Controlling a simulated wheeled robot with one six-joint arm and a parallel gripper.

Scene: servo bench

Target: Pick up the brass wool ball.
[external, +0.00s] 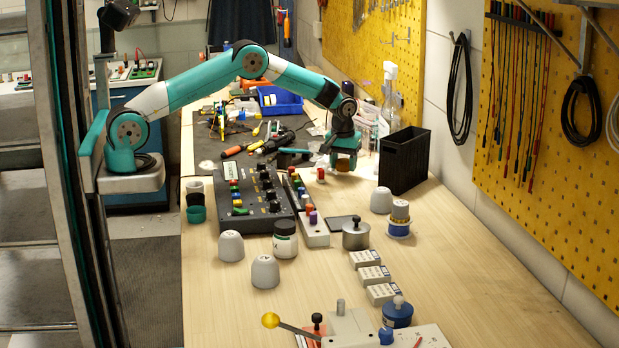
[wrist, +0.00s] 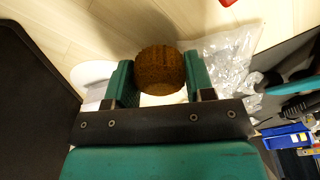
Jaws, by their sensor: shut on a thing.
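The brass wool ball (wrist: 160,70) is a round, rough, brown-gold ball between the two teal fingers in the wrist view. My gripper (wrist: 158,80) is shut on it, with a finger against each side. In the external view my gripper (external: 344,158) is low over the bench, left of the black bin. The ball (external: 343,164) shows there as a small brownish patch under the fingers. I cannot tell whether it touches the bench.
A tall black open bin (external: 405,160) stands close on the right. A black control box (external: 256,196) with knobs and buttons is to the left. A clear plastic bag (wrist: 225,65) lies beside the gripper. Bare wood lies at the front right.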

